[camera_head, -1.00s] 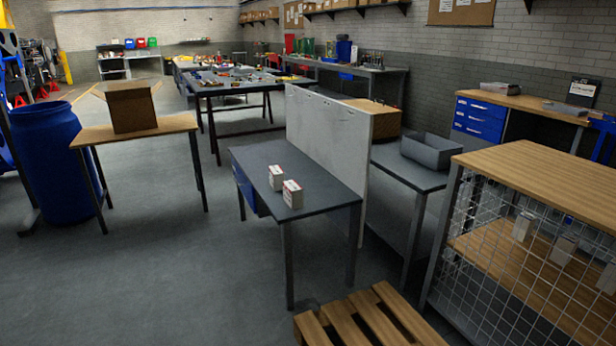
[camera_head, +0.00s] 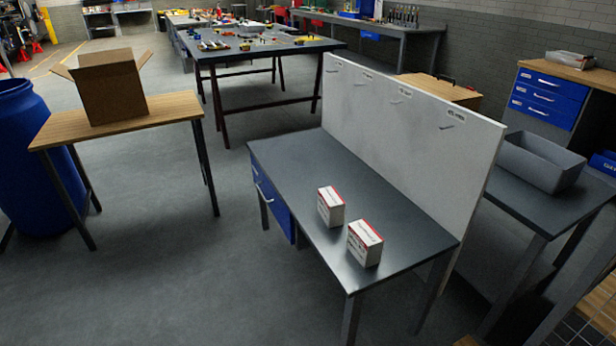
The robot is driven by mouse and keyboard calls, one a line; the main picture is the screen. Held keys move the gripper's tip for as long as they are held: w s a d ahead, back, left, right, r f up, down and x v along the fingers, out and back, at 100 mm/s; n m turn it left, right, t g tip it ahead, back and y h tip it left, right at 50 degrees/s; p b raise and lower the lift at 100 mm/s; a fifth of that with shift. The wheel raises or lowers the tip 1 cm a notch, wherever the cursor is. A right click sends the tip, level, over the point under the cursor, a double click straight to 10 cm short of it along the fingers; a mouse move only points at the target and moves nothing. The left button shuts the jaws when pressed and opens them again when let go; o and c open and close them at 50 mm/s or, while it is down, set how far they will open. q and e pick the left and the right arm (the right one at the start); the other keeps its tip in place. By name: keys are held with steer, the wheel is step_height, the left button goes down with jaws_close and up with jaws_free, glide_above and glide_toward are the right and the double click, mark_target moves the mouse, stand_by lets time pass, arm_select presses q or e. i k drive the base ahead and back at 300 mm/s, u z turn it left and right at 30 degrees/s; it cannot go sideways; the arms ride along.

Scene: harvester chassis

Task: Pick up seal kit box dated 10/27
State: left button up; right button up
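Two small white boxes with red edges stand apart on the dark grey desk (camera_head: 300,160) in the head view. One box (camera_head: 331,207) is farther back and to the left. The other box (camera_head: 365,243) is nearer and to the right, close to the desk's front corner. Print shows on them, but it is too small to read, so I cannot tell which is dated 10/27. Neither of my grippers is in view.
A white panel (camera_head: 400,120) stands along the desk's back edge. An open cardboard box (camera_head: 112,87) sits on a wooden-topped table (camera_head: 65,125) at left, beside a blue barrel (camera_head: 30,150). A grey bin (camera_head: 540,165) is at right. The floor left of the desk is clear.

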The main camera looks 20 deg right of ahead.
mark_target(331, 207)
steer(key=i, duration=1.4)
steer(key=z, duration=2.05)
